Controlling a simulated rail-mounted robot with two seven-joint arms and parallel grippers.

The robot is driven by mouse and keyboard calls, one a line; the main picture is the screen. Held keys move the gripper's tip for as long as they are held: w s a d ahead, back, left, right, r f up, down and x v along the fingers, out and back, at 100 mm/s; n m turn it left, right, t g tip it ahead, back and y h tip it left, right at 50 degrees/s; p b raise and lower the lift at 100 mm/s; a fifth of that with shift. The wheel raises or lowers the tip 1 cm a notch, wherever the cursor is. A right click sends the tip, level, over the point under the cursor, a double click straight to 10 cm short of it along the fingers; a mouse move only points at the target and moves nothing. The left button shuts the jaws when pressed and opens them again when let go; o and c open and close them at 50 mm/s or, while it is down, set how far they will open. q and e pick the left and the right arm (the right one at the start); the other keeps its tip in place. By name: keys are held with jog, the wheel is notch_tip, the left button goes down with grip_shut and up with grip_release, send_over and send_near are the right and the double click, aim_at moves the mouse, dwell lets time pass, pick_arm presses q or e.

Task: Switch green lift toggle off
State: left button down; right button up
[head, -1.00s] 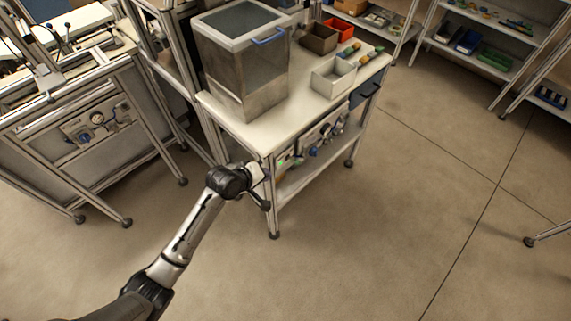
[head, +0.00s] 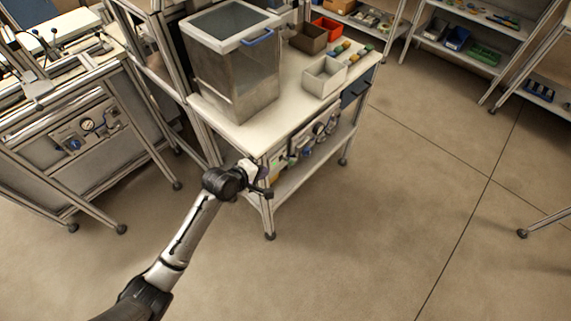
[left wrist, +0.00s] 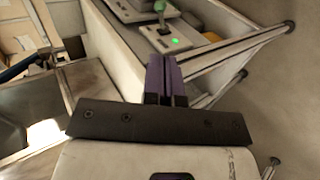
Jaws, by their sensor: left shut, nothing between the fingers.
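In the head view my left gripper (head: 263,174) is at the near front corner of the white workbench (head: 240,137). The toggle is too small or hidden to make out there. My right gripper is not in view.
A framed station (head: 83,145) stands at left.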

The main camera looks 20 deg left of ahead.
aim_at(290, 163)
pick_arm(q)
jog(key=b+x, duration=0.3)
jog(key=x, duration=1)
jog(key=shift+w+f+b, duration=0.1)
jog(key=shift+b, duration=0.2)
